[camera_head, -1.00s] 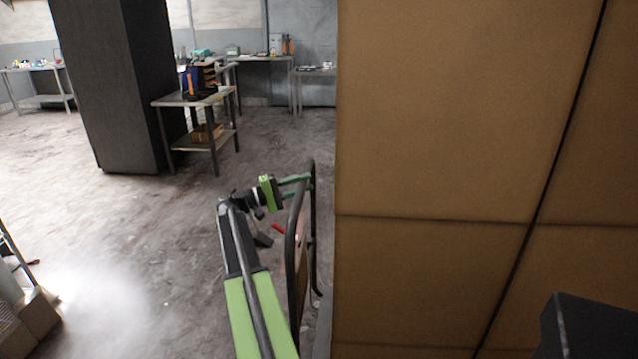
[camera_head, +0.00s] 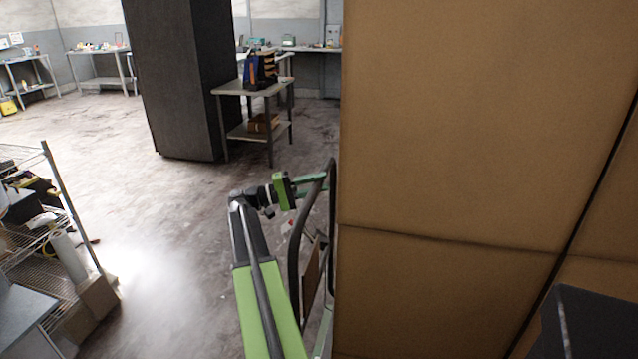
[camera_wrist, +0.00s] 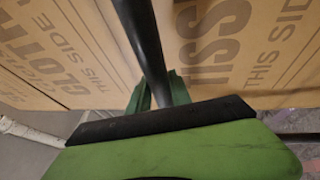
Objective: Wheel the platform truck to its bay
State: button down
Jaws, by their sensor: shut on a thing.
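The platform truck shows in the head view as a dark curved tube handle (camera_head: 297,240), with part of its body hidden behind the cartons. My gripper (camera_head: 318,184) is at the upper part of that handle, with its green fingers shut on the tube. In the wrist view the black handle tube (camera_wrist: 145,45) runs down between the green fingers of my gripper (camera_wrist: 160,92). Large brown cardboard cartons (camera_head: 450,130) fill the right of the head view. Cartons with printed lettering (camera_wrist: 225,45) stand behind the handle in the wrist view. The bay is not identifiable.
A wire shelf rack (camera_head: 75,225) with goods and a box stands at the left. A dark column (camera_head: 180,80) and a small table (camera_head: 250,88) stand ahead. Workbenches (camera_head: 100,80) line the back wall. The floor (camera_head: 170,215) between is clear.

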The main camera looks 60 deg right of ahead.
jog(key=shift+w+a+r, duration=0.1)
jog(key=shift+w+r, duration=0.15)
jog(key=shift+w, duration=0.1)
jog(key=shift+s, duration=0.1)
jog(key=c, duration=1.2)
grip_release()
jog(key=shift+a+r, duration=0.1)
jog(key=shift+o, duration=0.2)
